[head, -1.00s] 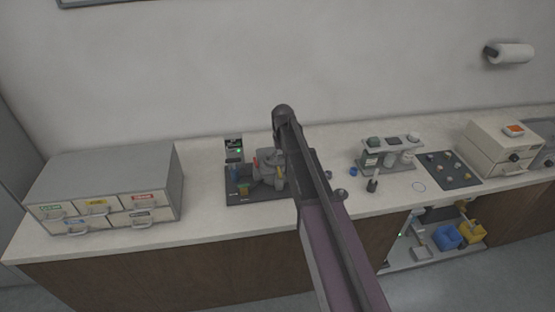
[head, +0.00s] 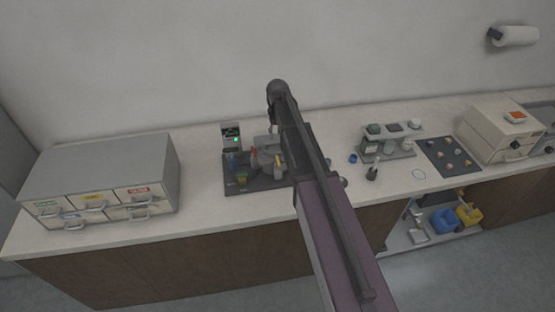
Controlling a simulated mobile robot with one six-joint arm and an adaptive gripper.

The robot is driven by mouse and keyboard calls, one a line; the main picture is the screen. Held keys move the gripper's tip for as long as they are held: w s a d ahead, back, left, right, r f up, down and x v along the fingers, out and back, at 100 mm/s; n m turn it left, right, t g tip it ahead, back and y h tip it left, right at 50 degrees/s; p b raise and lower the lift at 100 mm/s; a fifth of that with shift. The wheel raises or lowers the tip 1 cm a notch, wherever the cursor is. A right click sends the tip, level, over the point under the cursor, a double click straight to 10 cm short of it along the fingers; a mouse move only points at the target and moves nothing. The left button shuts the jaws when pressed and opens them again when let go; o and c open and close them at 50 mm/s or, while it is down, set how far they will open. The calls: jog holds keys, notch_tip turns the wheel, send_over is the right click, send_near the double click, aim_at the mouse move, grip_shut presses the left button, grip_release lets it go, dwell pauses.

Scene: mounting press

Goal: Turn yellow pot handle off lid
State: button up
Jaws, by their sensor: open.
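The mounting press (head: 266,146) stands on a dark base plate (head: 232,187) on the counter, partly covered by my arm. A small yellow upright piece (head: 277,160) shows at its front, just left of my arm. It looks like the yellow pot handle, but it is too small to tell how it sits on a lid. A red piece (head: 253,159) stands to its left. My arm reaches up over the right side of the press. My gripper's fingers are hidden, so their distance from the yellow piece cannot be seen.
A grey drawer cabinet (head: 104,172) stands left. A box with a green light (head: 232,137) stands behind the base plate. A bottle rack (head: 388,145), a dark mat (head: 452,157) and a beige box (head: 497,133) stand right. Counter between cabinet and press is clear.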

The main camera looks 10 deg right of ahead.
aim_at(278, 160)
jog(key=shift+f, duration=0.2)
notch_tip(278, 160, down, 13)
jog(key=b, duration=1.3)
jog(key=shift+f+b, duration=0.15)
jog(key=shift+b, duration=0.15)
grip_shut()
